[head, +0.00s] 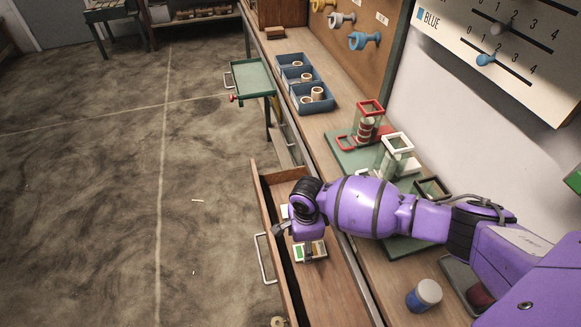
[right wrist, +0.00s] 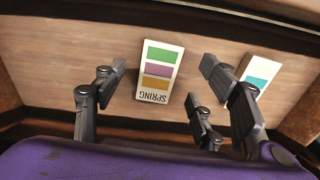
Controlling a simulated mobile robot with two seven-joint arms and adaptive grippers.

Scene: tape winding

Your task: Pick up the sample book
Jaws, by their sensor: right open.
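A sample book marked SPRING (right wrist: 158,70), white with green, purple and orange bands, lies flat on the drawer floor in the right wrist view. In the head view a small white book with a green band (head: 318,248) lies in the open drawer (head: 325,290), partly behind my fingers. A second white book with a teal band (right wrist: 262,82) lies to the right in the wrist view, partly behind a finger. My right gripper (head: 294,241) is open above the drawer; in the wrist view its fingers (right wrist: 160,84) stand apart on either side of the SPRING book, holding nothing. My left gripper is out of view.
The drawer's walls rise around the books, with a metal handle (head: 265,258) in front. The workbench (head: 360,245) behind holds blue bins (head: 312,97), a green fixture board (head: 350,155) and a blue-and-white jar (head: 424,296). A green tray (head: 252,77) juts out farther back. The floor at left is mostly clear.

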